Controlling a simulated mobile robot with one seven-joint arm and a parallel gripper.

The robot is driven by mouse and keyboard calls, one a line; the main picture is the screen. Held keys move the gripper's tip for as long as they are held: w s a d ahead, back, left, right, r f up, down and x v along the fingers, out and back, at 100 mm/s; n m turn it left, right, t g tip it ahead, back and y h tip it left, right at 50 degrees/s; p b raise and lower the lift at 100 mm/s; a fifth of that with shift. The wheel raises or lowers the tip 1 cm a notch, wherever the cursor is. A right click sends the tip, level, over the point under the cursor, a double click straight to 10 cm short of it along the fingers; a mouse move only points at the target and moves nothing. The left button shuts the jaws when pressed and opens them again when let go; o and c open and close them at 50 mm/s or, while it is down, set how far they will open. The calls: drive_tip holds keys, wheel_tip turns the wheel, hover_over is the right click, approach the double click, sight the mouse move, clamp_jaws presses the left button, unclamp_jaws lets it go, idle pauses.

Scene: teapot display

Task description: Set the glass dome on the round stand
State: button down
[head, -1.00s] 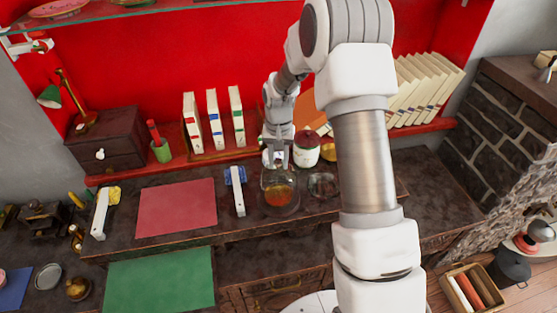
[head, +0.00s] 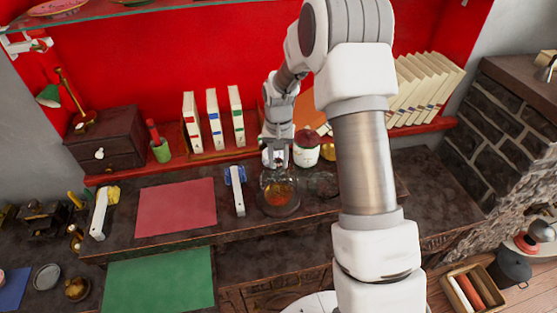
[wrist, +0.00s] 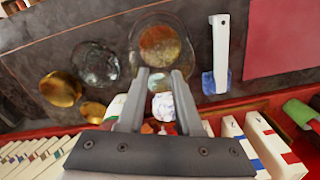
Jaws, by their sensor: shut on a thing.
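The clear glass dome (head: 272,179) is at the right-middle of the counter in the head view, over an amber round thing on the round stand (head: 282,211). In the wrist view, the glass dome (wrist: 136,62) is a faint outline around the same amber disc. My gripper (head: 275,160) is directly above it, pointing down. In the wrist view my gripper (wrist: 161,73) has its two fingers at the dome's near side, shut on its top. The clear glass hides the exact grip and whether its rim touches the stand.
A clear glass dish (wrist: 97,63) stands beside the stand. A red-and-white jar (head: 306,149) stands close right of my gripper. A blue-headed white-handled tool (head: 237,190) lies left. Books (head: 214,120) stand behind. The red mat (head: 177,207) is bare.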

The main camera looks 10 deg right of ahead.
drive_tip(key=shift+f+b, duration=0.45)
drive_tip(key=shift+f, duration=0.1)
idle(0.4)
drive_tip(key=c, duration=0.8)
unclamp_jaws()
drive_tip(key=shift+c, duration=0.2)
drive_tip(key=shift+r+p, duration=3.05)
drive_tip(key=shift+r, duration=2.45)
